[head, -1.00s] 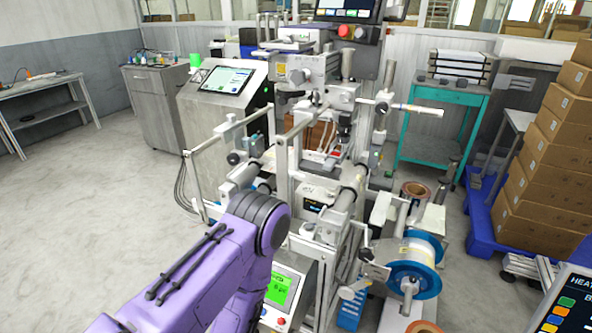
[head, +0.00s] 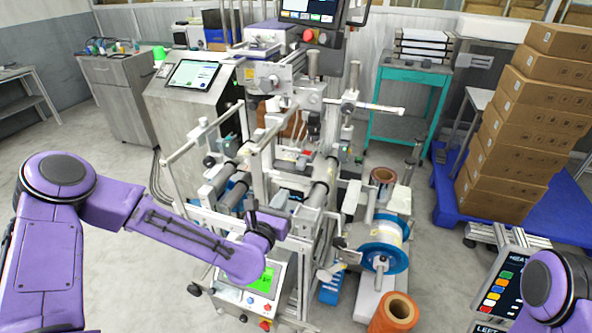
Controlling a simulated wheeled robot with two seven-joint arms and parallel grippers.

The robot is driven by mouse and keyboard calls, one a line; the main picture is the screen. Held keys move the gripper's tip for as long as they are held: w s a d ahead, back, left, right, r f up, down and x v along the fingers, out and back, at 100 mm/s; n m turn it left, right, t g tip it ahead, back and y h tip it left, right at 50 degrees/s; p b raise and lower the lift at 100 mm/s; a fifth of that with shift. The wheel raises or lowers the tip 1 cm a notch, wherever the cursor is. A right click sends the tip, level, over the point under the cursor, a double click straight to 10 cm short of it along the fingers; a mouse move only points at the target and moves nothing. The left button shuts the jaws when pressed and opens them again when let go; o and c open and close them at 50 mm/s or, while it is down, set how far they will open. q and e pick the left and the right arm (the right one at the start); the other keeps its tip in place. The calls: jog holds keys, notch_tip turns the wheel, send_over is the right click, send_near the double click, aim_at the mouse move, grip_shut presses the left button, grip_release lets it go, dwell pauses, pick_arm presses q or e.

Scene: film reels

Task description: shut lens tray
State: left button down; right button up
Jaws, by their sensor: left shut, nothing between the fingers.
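I cannot pick out the lens tray with certainty; it may be small or hidden among the parts of the grey and white reel machine (head: 262,158). My left arm reaches in from the left, and its purple wrist ends in front of the machine. My left gripper (head: 266,218) is small and dark there, partly hidden by the wrist, near the machine's front rollers. It is shut with nothing held. I cannot tell whether it touches the machine. Part of my right arm shows at the bottom right, with its gripper out of view.
A control box with a green screen (head: 264,281) sits below my left wrist. A blue-rimmed reel (head: 399,262) and an orange roll (head: 397,312) stand to the right. Stacked cartons (head: 515,130) on a blue pallet (head: 560,215) fill the right side. Left floor is open.

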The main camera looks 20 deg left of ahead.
aim_at(299, 167)
pick_arm(q)
jog(key=w+p, duration=0.3)
jog(key=w, duration=0.7)
jog(key=shift+d+p, duration=0.2)
jog(key=shift+p, duration=0.15)
jog(key=shift+w, duration=0.5)
jog(key=shift+f, duration=0.1)
jog(key=shift+a, duration=0.1)
